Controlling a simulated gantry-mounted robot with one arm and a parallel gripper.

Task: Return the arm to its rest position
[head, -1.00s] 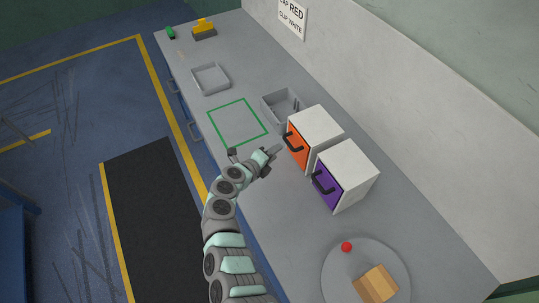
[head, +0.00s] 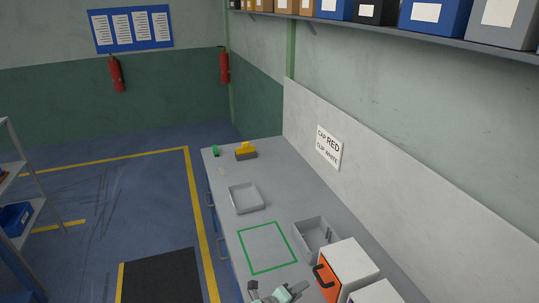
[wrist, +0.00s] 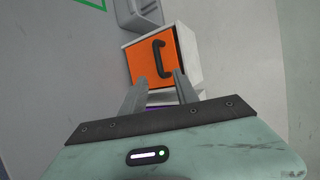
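My gripper (head: 274,294) shows at the bottom edge of the head view, over the worktop (head: 283,180) and just left of the orange-fronted white box. In the wrist view the two fingers of my gripper (wrist: 158,88) stand apart with nothing between them. They point toward the orange-fronted box (wrist: 150,58) with its dark handle, and no contact can be made out. Most of my arm is below the head view.
A purple-fronted box (head: 376,293) is partly cut off beside the orange-fronted box (head: 347,266). A grey divided bin (head: 301,240), a shallow tray (head: 233,203), a green outlined square (head: 242,252) and a yellow-topped item (head: 245,150) are on the worktop. A shelf (head: 430,36) runs above.

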